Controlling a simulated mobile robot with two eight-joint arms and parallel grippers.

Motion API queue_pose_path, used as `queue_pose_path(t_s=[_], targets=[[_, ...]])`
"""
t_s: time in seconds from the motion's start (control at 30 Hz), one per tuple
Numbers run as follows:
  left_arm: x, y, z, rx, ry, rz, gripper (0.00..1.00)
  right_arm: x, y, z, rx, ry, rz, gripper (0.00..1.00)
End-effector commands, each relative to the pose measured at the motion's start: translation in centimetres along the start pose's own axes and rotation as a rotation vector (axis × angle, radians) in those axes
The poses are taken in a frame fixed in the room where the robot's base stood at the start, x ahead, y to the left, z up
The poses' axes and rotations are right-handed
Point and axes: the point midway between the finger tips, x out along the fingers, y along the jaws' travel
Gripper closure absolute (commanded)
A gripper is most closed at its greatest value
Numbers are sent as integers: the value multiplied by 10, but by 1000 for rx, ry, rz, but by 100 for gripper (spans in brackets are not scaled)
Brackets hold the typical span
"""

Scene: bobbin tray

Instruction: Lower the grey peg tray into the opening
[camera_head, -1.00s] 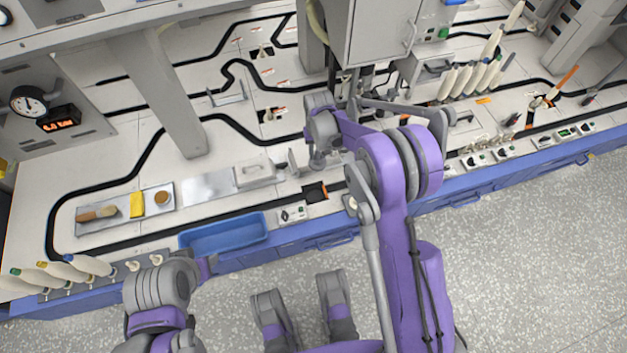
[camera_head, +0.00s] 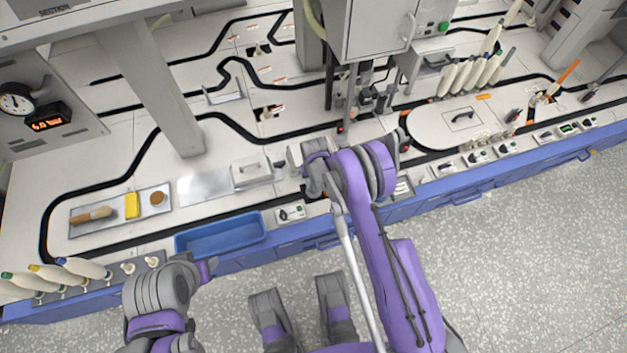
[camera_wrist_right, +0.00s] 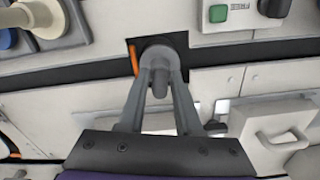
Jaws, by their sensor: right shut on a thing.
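In the right wrist view my right gripper (camera_wrist_right: 160,58) is shut on the upright post of the grey peg tray (camera_wrist_right: 158,77). The fingers and the post stand over the dark square opening (camera_wrist_right: 178,47), which has an orange strip along its left side. The base of the tray is largely hidden, so I cannot tell how deep it sits. In the head view my right wrist covers most of the opening at the bench's front edge.
A blue bin (camera_head: 222,236) and a small switch box (camera_head: 291,213) lie left of the right hand. A white handled block (camera_head: 252,172) is behind them. A handled oval plate (camera_head: 440,125) and several cream bobbins (camera_head: 470,76) stand at the right.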

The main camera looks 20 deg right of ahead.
Motion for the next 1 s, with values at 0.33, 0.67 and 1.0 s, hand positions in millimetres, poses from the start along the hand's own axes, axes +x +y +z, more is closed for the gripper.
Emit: queue_pose_path(t_s=[0.33, 0.67, 1.0], targets=[[9, 0, 3, 0, -3, 0, 50, 21, 0, 0, 0, 0, 0, 100], [9, 0, 2, 0, -3, 0, 50, 20, 0, 0, 0, 0, 0, 100], [12, 0, 3, 0, -4, 0, 50, 21, 0, 0, 0, 0, 0, 100]])
